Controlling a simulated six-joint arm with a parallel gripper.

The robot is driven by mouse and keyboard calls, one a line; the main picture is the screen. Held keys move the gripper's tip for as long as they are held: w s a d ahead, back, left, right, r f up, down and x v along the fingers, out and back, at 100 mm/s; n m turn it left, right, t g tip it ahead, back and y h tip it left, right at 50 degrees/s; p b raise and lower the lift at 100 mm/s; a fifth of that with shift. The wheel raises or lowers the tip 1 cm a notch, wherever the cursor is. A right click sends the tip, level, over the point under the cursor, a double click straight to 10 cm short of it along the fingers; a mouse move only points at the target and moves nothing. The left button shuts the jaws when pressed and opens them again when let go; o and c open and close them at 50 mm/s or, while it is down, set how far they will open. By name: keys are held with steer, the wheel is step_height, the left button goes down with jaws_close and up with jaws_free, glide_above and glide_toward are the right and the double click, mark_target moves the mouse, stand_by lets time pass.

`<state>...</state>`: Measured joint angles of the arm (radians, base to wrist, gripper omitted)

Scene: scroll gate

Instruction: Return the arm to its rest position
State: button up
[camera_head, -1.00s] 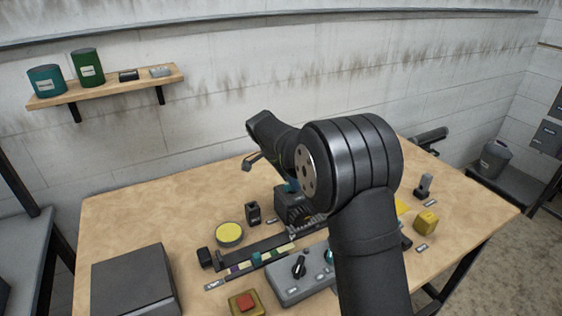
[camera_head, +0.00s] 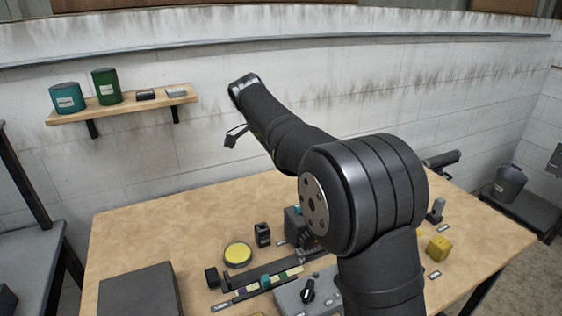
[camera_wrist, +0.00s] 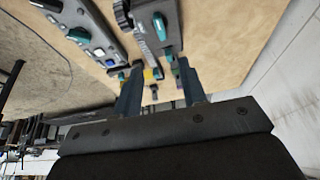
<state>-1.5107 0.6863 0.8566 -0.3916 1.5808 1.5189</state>
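My arm (camera_head: 290,135) is raised over the back of the table, its forearm reaching up and left in front of the wall. My gripper (camera_wrist: 159,82) shows in the wrist view with its two fingers apart and nothing held between them. In the head view, only a small dark part at the arm's far end hangs in the air, well above the table (camera_head: 150,225). The wrist view looks down past the fingers onto the tabletop (camera_wrist: 225,35) and its devices.
A grey control box with a dark knob (camera_head: 308,290), a strip of coloured tiles (camera_head: 265,281), a yellow round pad (camera_head: 238,254) and a yellow block (camera_head: 438,247) are on the table. A shelf (camera_head: 122,108) with two canisters is on the wall. My arm hides part of the table.

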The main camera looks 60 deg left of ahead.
steer(key=shift+f, duration=0.15)
stand_by(0.4)
steer(key=x, duration=1.7)
steer(key=shift+w, duration=0.15)
